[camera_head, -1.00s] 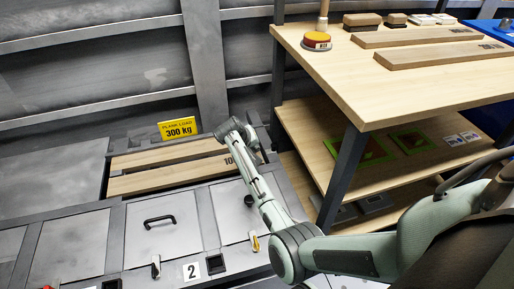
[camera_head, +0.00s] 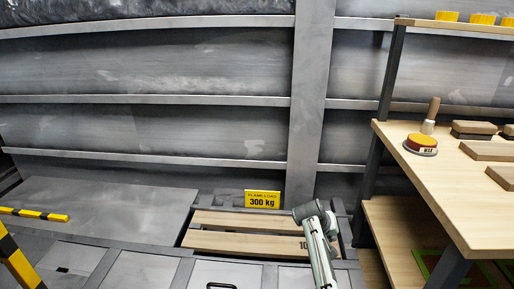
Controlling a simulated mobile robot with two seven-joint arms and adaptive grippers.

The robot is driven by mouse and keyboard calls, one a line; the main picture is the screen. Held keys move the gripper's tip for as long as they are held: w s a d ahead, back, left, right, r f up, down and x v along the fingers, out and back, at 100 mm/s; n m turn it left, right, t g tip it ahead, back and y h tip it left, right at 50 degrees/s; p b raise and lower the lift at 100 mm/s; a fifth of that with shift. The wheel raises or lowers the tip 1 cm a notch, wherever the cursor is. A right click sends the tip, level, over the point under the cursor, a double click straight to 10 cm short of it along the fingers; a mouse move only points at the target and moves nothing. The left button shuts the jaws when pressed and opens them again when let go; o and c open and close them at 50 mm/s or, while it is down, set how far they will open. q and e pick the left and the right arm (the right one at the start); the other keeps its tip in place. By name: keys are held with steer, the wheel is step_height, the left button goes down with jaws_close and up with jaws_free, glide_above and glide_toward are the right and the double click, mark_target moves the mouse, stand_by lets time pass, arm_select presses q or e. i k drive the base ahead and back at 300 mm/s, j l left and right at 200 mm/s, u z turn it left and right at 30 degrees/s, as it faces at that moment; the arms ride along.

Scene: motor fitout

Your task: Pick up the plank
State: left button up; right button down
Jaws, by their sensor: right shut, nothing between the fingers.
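Two pale wooden planks lie side by side in a recess behind the grey floor lockers: a rear plank (camera_head: 245,222) and a front plank (camera_head: 240,243). The front plank's right end carries a dark printed number, partly covered by my right arm. My right gripper (camera_head: 331,224) is at the right end of the planks, beside the wrist; it is small and mostly hidden by my arm. It is shut and empty. I cannot tell whether it touches a plank. My left gripper is not in view.
A yellow "PLANK LOAD 300 kg" sign (camera_head: 263,200) stands behind the recess. A wooden workbench (camera_head: 440,185) at right carries a red-and-yellow tin (camera_head: 421,144), a brush and wooden blocks. A yellow-and-black striped bar (camera_head: 35,214) is at left.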

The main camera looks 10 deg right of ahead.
mark_target(204, 241)
steer(key=k+j, duration=0.15)
steer(key=j, duration=0.15)
steer(key=k+j, duration=0.1)
steer(key=j, duration=0.2)
steer(key=k+j, duration=0.15)
steer(key=j, duration=0.2)
steer(key=k+j, duration=0.15)
steer(key=j, duration=0.15)
